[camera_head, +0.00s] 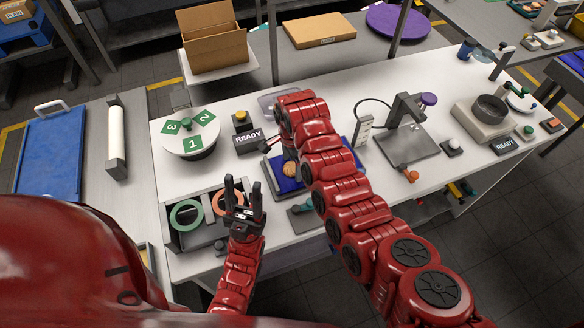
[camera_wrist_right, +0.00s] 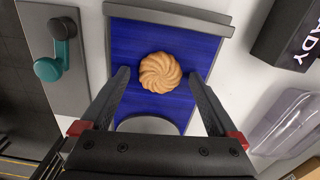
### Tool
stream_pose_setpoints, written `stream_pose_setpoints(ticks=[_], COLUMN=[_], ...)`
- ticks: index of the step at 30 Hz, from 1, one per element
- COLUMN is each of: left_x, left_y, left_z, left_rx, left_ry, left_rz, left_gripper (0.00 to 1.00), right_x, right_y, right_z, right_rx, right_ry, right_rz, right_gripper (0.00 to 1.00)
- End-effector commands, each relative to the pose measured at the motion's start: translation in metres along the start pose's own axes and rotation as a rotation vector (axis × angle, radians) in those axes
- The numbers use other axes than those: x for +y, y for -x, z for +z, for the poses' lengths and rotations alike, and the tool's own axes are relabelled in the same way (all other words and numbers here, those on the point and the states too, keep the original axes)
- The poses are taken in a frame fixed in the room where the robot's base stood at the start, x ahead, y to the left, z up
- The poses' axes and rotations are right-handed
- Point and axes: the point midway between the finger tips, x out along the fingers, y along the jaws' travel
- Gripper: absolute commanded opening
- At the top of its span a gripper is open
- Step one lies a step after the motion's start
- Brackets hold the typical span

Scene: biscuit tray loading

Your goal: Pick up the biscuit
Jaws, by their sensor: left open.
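The biscuit (camera_wrist_right: 160,72) is round, golden brown and swirled. It lies on a blue tray surface (camera_wrist_right: 195,50) with grey edges. In the head view the biscuit (camera_head: 291,168) shows small beside my right arm, on the blue tray (camera_head: 283,184). My right gripper (camera_wrist_right: 163,82) is open, one finger on each side of the biscuit in the wrist view. Whether the fingers touch it I cannot tell. In the head view my right gripper is mostly hidden by its arm. My left gripper (camera_head: 242,192) is open and empty, above the bin with green and orange rings.
A numbered turntable (camera_head: 187,150) and a READY sign (camera_head: 248,138) stand left of the tray. A teal-handled lever (camera_wrist_right: 50,68) on a grey plate is beside the tray. A lamp-like stand (camera_head: 408,105) is at the right.

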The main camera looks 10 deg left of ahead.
Motion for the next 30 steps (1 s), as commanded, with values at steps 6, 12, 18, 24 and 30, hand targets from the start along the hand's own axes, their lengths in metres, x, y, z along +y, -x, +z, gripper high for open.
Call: stream_pose_setpoints(ticks=[6, 12, 18, 24, 30], left_x=[0.0, 0.0, 0.0, 0.0, 0.0], left_y=[0.0, 0.0, -0.002, -0.007, -0.007], left_z=[0.0, 0.0, 0.0, -0.001, -0.001], left_rx=[0.0, 0.0, 0.0, 0.0, 0.0], left_ry=[0.0, 0.0, 0.0, 0.0, 0.0], left_rz=[0.0, 0.0, 0.0, 0.0, 0.0], left_gripper=[0.5, 0.5, 0.5, 0.5, 0.5], right_x=[0.0, 0.0, 0.0, -0.001, -0.002], right_y=[0.0, 0.0, 0.007, 0.038, 0.08], right_z=[0.0, 0.0, 0.0, 0.0, -0.002], right_rx=[0.0, 0.0, 0.0, 0.0, 0.0], right_ry=[0.0, 0.0, 0.001, 0.001, 0.004], right_rz=[0.0, 0.0, 0.0, -0.004, -0.006], right_gripper=[0.56, 0.55, 0.55, 0.55, 0.55])
